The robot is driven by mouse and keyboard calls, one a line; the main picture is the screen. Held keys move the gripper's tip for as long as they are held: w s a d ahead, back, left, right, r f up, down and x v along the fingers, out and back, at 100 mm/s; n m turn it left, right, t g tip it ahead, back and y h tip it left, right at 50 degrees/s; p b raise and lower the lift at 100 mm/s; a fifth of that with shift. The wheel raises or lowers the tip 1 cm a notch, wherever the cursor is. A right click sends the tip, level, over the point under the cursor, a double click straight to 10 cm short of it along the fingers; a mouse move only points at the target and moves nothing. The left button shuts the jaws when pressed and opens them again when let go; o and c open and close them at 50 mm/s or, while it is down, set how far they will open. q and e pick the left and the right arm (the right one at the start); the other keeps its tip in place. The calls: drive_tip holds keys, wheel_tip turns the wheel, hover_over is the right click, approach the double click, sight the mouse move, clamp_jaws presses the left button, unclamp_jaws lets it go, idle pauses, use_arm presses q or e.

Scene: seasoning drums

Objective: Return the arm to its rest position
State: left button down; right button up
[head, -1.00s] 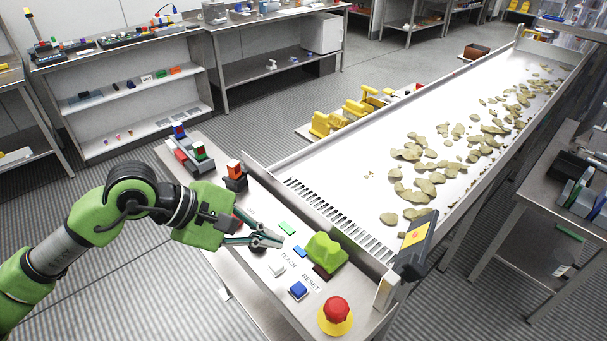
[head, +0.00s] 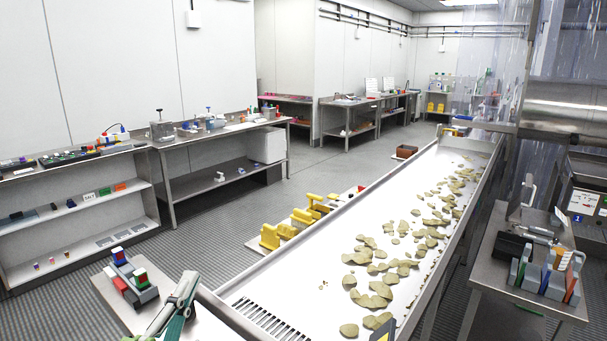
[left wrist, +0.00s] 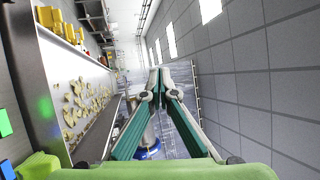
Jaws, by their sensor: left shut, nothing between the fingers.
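My left gripper (head: 186,291) is at the bottom left of the head view, beside the near end of the conveyor. Its fingers point up and away. In the left wrist view the same gripper (left wrist: 158,82) has its fingertips together, with nothing between them. The green gripper body shows along the bottom of that view. Most of my left arm is out of the head view. My right gripper is not in view.
A white conveyor (head: 300,292) with scattered chips (head: 385,272) runs away to the right. A small panel table (head: 118,312) holds red, green and blue switches (head: 135,282). A shelf (head: 75,213) stands at left, a steel table (head: 495,268) at right.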

use_arm(q)
drive_tip(key=s+a+f+n+g+y, duration=0.2)
drive_tip(key=f+n+g, duration=0.15)
drive_tip(key=f, duration=0.45)
drive_tip(key=s+a+f+n+g+y, duration=0.2)
drive_tip(key=s+f+n+g, duration=0.1)
drive_tip(key=f+n, duration=0.3)
drive_tip(key=s+a+f+n+g+y, duration=0.2)
drive_tip(key=a+f+n+g, duration=0.15)
drive_tip(key=f, duration=0.55)
drive_tip(key=s+d+f+n+g+h, duration=0.1)
drive_tip(key=s+d+f+n+g, duration=0.2)
drive_tip(key=s+f, duration=0.45)
drive_tip(key=s+d+f+n+g+h, duration=0.1)
drive_tip(key=s+d+f+g, duration=0.3)
drive_tip(key=s, duration=0.6)
wheel_tip(320, 180, down, 26)
drive_tip(key=s+g, duration=0.1)
drive_tip(key=g, duration=0.1)
drive_tip(key=s+a+f, duration=0.2)
drive_tip(key=s+f, duration=0.7)
drive_tip(key=s+a+f+g, duration=0.1)
drive_tip(key=s+f, duration=0.7)
drive_tip(key=s, duration=0.1)
drive_tip(key=shift+a+f, duration=0.4)
